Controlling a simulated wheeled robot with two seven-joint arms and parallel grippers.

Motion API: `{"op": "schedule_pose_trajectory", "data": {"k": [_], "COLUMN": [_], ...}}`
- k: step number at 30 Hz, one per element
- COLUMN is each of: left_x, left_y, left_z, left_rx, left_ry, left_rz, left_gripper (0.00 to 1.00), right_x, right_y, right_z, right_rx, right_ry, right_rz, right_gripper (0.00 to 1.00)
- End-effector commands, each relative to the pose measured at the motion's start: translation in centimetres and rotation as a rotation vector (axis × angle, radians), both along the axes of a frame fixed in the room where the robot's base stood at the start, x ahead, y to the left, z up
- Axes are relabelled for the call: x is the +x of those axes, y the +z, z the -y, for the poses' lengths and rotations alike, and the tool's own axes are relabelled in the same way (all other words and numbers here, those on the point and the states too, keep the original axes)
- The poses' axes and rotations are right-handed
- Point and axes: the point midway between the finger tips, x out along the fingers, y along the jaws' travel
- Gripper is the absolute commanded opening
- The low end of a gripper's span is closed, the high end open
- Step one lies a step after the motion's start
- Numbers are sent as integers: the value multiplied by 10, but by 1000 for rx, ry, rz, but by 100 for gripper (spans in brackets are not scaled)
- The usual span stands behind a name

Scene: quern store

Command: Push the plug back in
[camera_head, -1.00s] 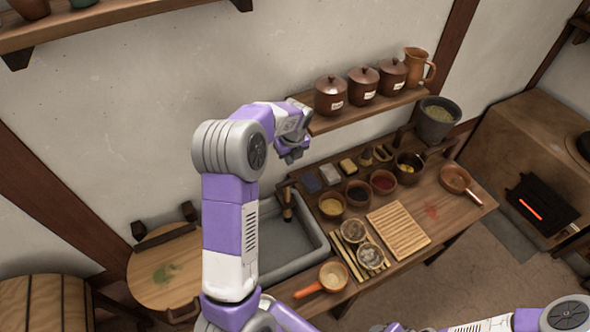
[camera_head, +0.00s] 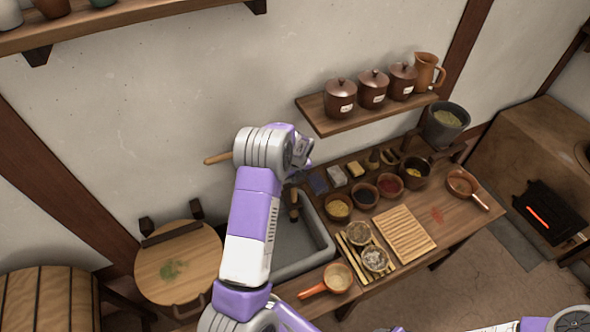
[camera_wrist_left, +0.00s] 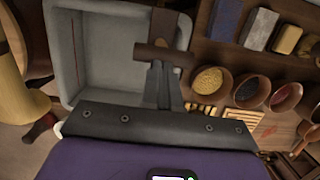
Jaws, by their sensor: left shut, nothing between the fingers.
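A pale wooden peg (camera_head: 218,158) sticks out to the left from behind my left wrist, in front of the wall; its other end is hidden. A dark round wooden bar (camera_wrist_left: 165,52) lies across the top of my left fingers in the left wrist view. I cannot tell whether it is the same peg, or whether the fingers touch it. My left gripper (camera_wrist_left: 162,80) is shut and empty. In the head view it is mostly hidden behind my wrist. A brown wooden spout (camera_head: 293,205) stands over the grey sink (camera_head: 325,240). My right gripper is out of view.
The worktop right of the sink holds several bowls, a ridged board (camera_head: 404,235) and a small pan (camera_head: 462,184). A shelf (camera_head: 325,118) with lidded jars is above. A stove (camera_head: 530,150) is at the right.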

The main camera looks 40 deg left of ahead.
Motion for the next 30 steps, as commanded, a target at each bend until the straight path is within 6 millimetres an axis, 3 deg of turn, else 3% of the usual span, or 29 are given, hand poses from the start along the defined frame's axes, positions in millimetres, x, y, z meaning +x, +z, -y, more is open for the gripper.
{"op": "schedule_pose_trajectory", "data": {"k": [6,19,30], "left_x": [2,2,1], "left_y": [-16,-20,-61], "left_z": [-3,-3,-3], "left_rx": [-1,0,-1], "left_ry": [1,1,0], "left_rz": [0,0,-2], "left_gripper": [0,0,0], "right_x": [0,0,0], "right_y": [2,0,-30], "right_z": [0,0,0], "right_rx": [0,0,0], "right_ry": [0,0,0], "right_rz": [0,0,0], "right_gripper": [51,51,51]}}
